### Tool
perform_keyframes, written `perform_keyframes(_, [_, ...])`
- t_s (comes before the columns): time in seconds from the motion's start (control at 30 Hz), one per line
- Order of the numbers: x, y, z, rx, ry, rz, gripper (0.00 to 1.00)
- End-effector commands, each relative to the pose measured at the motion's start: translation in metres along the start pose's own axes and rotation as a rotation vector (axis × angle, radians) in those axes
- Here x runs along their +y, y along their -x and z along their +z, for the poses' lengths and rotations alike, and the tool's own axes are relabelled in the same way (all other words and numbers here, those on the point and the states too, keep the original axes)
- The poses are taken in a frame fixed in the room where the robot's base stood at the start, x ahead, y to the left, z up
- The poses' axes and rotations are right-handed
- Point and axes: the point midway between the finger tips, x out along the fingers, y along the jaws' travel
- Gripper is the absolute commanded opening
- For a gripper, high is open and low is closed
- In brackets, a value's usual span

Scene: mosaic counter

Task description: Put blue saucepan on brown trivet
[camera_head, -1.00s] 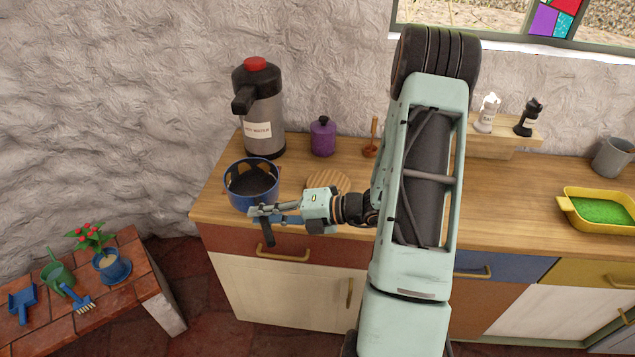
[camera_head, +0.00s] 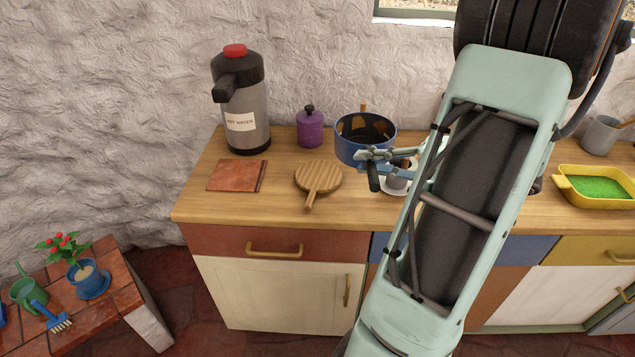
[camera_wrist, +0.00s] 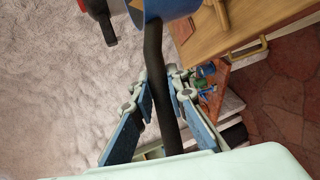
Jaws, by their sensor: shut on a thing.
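The blue saucepan (camera_head: 361,150) is in the air over the counter, right of centre in the head view, upright or nearly so. Its blue side shows at the top of the wrist view (camera_wrist: 160,9). My gripper (camera_head: 376,168) is shut on its dark handle (camera_wrist: 160,70), which runs between the fingers. A round, grooved brown wooden board with a short handle (camera_head: 318,177) lies on the counter left of the pan. A flat reddish-brown square (camera_head: 236,175) lies further left. Which of these two is the trivet I cannot tell for sure. Both are bare.
A hot water dispenser (camera_head: 243,110) and a purple pot (camera_head: 310,130) stand behind. A yellow tray (camera_head: 600,197) is at right. My arm hides the counter's middle.

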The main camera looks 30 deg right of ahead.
Motion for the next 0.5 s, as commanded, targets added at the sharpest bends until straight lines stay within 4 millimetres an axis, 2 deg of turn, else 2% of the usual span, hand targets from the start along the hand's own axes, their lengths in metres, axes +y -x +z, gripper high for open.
perform_keyframes(0.33, [-0.006,-0.086,-0.001,0.007,0.004,0.005,0.0])
perform_keyframes(0.5, [-0.027,-0.119,-0.001,0.006,0.001,0.004,0.0])
